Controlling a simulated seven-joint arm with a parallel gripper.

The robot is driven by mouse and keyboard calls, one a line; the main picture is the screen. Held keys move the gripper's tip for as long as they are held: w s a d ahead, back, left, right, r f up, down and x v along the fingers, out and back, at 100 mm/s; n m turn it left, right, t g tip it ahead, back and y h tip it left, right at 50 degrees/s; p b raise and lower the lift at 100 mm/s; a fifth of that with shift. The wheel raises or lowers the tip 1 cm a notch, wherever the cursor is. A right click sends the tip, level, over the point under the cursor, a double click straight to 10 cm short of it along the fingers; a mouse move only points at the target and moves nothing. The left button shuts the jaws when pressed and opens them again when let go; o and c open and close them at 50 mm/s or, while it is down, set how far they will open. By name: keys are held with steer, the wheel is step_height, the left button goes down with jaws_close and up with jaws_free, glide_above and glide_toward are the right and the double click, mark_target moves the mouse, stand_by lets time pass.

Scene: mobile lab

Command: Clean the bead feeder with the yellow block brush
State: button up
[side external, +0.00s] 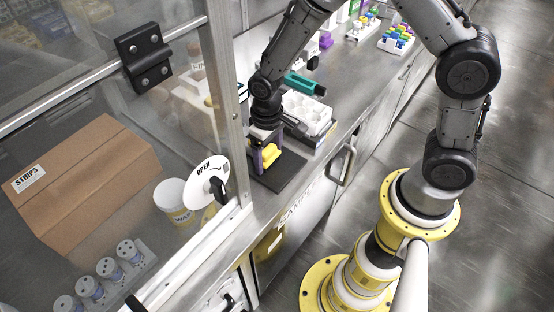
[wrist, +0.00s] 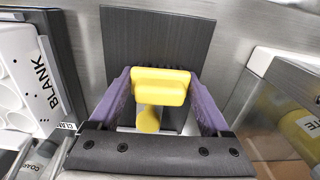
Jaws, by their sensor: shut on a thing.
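The yellow block brush (side external: 270,152) is between the purple fingers of my gripper (side external: 264,148), which is shut on it. In the wrist view, the brush's yellow block (wrist: 160,82) spans the gap between the fingertips of my gripper (wrist: 160,90), and a rounded yellow part (wrist: 148,120) shows below it. Dark bristle-like tips show faintly along its far edge. The brush is over a dark flat mat (side external: 292,172), also visible in the wrist view (wrist: 155,28); I cannot tell if they touch. I cannot make out which thing is the bead feeder.
A white tray with round wells (side external: 310,112) is close beside my gripper, with a teal tool (side external: 304,83) behind it. A glass enclosure frame (side external: 226,100) stands to the left, with a cardboard box (side external: 85,185) inside. The steel counter's front edge is just right of the mat.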

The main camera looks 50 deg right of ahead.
steer(key=shift+w, duration=0.85)
steer(key=shift+w+r, duration=0.15)
step_height(320, 180, up, 8)
stand_by(0.5)
